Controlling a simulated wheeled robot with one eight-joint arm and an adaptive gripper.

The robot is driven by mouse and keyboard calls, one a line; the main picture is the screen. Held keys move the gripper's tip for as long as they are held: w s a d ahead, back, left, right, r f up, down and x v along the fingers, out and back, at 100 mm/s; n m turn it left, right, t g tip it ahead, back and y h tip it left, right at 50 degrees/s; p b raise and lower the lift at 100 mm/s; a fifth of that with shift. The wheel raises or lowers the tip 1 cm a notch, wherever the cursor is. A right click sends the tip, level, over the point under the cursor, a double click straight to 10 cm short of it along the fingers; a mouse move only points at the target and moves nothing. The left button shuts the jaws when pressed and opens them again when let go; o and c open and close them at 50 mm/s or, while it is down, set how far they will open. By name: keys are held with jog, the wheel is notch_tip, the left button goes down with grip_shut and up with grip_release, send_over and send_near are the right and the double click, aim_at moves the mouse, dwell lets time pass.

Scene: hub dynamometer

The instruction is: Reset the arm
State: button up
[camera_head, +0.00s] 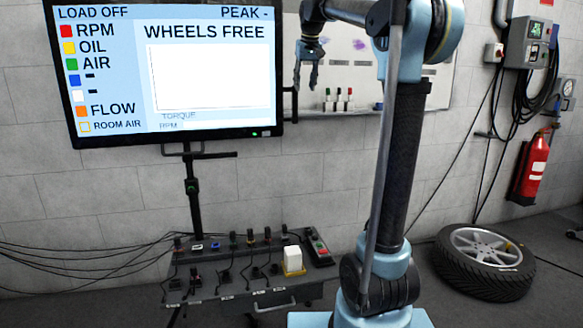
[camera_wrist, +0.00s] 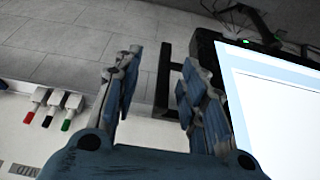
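My gripper (camera_head: 306,76) hangs at the end of my raised, bent arm, right of the screen and in front of the whiteboard in the head view. Its fingers point down. In the wrist view my gripper (camera_wrist: 155,95) shows two blue-grey fingers apart, with a clear gap and nothing between them. Through the gap I see grey wall and a dark bracket. My arm (camera_head: 398,150) rises from the base on the right of centre, its upper links running left at the top of the picture.
A large monitor (camera_head: 205,85) stands left of my gripper. A console (camera_head: 215,280) with several plugs and a white block (camera_head: 292,258) sits low. Markers (camera_head: 338,105) line the whiteboard. A wheel (camera_head: 484,262) lies right, near a fire extinguisher (camera_head: 533,165) and cables.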

jog(key=s+d+f, duration=0.4)
jog(key=s+f, duration=0.9)
jog(key=f, duration=0.2)
jog(key=s+d+f+m+g, duration=0.1)
jog(key=s+d+f, duration=0.4)
jog(key=s+f, duration=0.9)
jog(key=s+d+f+m+g, duration=0.1)
jog(key=s+d+f, duration=0.3)
jog(key=s+f, duration=1)
jog(key=shift+d+f+h, duration=0.35)
jog(key=shift+f+h, duration=0.05)
jog(key=shift+f, duration=0.45)
jog(key=shift+w+f, duration=0.2)
jog(key=shift+w, duration=0.2)
jog(key=shift+c, duration=0.5)
jog(key=shift+d, duration=0.1)
